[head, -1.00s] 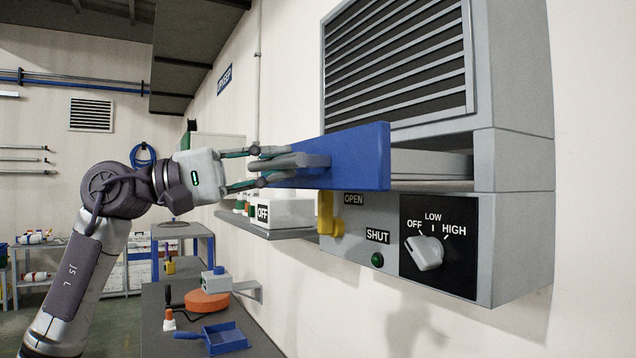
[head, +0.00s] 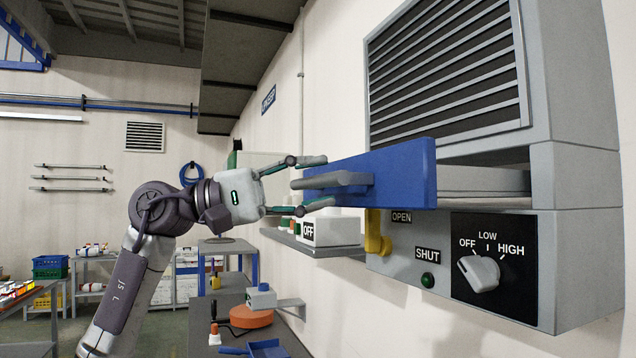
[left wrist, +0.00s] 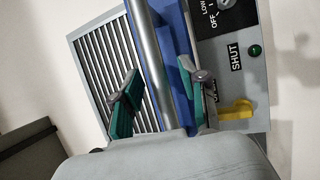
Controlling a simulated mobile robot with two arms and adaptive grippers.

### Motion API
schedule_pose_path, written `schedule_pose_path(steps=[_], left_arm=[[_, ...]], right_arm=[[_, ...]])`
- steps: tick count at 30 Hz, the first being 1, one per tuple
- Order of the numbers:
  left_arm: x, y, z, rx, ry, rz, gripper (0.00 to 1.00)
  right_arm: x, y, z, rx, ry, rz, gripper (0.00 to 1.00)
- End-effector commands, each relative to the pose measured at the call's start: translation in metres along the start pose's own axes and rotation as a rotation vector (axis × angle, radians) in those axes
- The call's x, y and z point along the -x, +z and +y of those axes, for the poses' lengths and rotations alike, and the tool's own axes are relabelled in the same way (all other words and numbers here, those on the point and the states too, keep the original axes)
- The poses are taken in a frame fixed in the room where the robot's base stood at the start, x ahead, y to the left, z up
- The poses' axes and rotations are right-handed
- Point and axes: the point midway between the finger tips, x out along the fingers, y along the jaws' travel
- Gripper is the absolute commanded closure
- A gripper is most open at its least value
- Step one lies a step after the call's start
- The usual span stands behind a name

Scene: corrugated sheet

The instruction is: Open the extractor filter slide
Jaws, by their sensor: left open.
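The extractor filter slide is a blue front panel (head: 405,178) that stands out from the grey housing (head: 590,250), with a grey tray edge (head: 485,180) showing in the slot behind it. A grey bar handle (head: 345,180) is on its front. My left gripper (head: 322,184) is open, its fingers above and below the handle with gaps. In the left wrist view, the handle (left wrist: 147,50) runs between the spread green-padded fingers (left wrist: 158,95), and the blue panel (left wrist: 172,55) is behind it. A yellow latch (head: 374,236) sits under the slide by the OPEN label.
A knob (head: 478,272) set between OFF and HIGH markings and a green light (head: 428,281) are on the housing. A shelf (head: 310,246) with a white OFF box (head: 335,230) is on the wall below my gripper. A bench with a blue dustpan (head: 262,349) stands lower left.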

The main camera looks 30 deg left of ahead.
Motion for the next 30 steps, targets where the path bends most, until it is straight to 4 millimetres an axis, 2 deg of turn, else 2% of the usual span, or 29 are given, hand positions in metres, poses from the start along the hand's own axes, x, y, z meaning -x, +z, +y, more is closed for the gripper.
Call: schedule_pose_path(steps=[9, 15, 21, 30], left_arm=[[0.064, -0.001, -0.001, 0.001, -0.002, 0.005, 0.57], [0.098, -0.001, -0.001, 0.002, -0.002, 0.003, 0.57], [0.112, 0.000, -0.001, 0.000, -0.002, 0.000, 0.57], [0.113, 0.000, -0.001, 0.000, -0.002, 0.000, 0.57]], right_arm=[[0.000, -0.001, -0.002, -0.001, -0.002, 0.001, 0.60], [0.000, -0.001, -0.003, -0.001, -0.003, 0.001, 0.60], [0.000, -0.001, -0.003, -0.001, -0.003, 0.001, 0.60], [0.000, -0.001, -0.003, -0.001, -0.003, 0.001, 0.60]])
